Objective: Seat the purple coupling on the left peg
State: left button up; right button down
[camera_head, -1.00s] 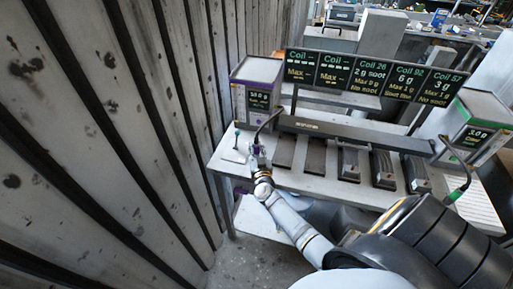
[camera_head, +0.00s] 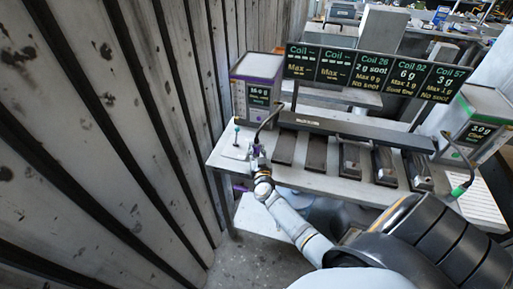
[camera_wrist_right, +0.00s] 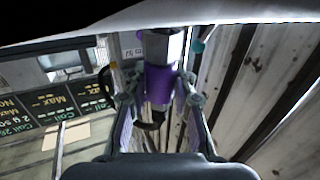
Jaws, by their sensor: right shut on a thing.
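The purple coupling (camera_wrist_right: 158,85) is between the fingers of my right gripper (camera_wrist_right: 157,100) in the right wrist view. In the head view my right gripper (camera_head: 257,158) is at the left end of the bench, where a dark hose (camera_head: 268,118) comes down to it. The gripper is shut on the coupling, which is mostly hidden in the head view. A thin peg with a teal tip (camera_head: 236,130) stands on a small pale base left of the gripper. The teal tip also shows beside the coupling in the wrist view (camera_wrist_right: 198,46). The coupling is apart from this peg. My left gripper is not in view.
A purple-topped box (camera_head: 256,68) with a display stands behind the gripper. A green-trimmed box (camera_head: 482,115) with a second hose stands at the right. Several dark coils (camera_head: 384,167) lie on the bench (camera_head: 318,183) under a sign board (camera_head: 372,72). A ribbed wall rises at left.

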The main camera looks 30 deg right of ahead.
jog(key=shift+f+b, duration=0.3)
jog(key=shift+f, duration=0.15)
jog(key=c, duration=1.1)
grip_release()
jog(key=shift+o, duration=0.4)
jog(key=shift+s, duration=0.1)
jog(key=v, duration=1.2)
jog(key=shift+r, duration=0.1)
